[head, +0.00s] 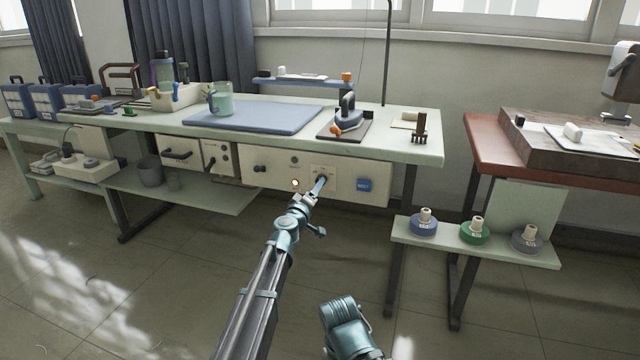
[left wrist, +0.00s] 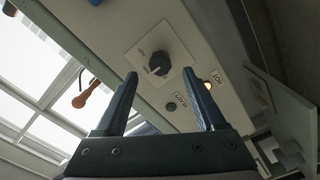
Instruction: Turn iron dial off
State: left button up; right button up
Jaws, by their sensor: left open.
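A dark round dial (left wrist: 158,62) sits on a pale square plate on the workbench's front panel. My left gripper (left wrist: 161,73) is open, and the dial shows between its two fingertips in the wrist view. I cannot tell whether the fingers touch it. In the head view, my left gripper (head: 321,184) reaches up to the panel and partly hides the dial. A small iron (head: 347,116) with an orange part stands on a dark pad on the bench above. My right gripper is not visible; only a teal piece of my arm shows at the bottom.
A small lit lamp (head: 295,184) is left of the dial and a blue block (head: 363,185) is right of it. A blue mat (head: 262,117) lies on the bench. A low shelf (head: 400,232) with several round weights stands at the right. The floor in front is clear.

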pick_arm(q)
jog(key=x, duration=0.6)
jog(key=shift+s, duration=0.1)
grip_shut()
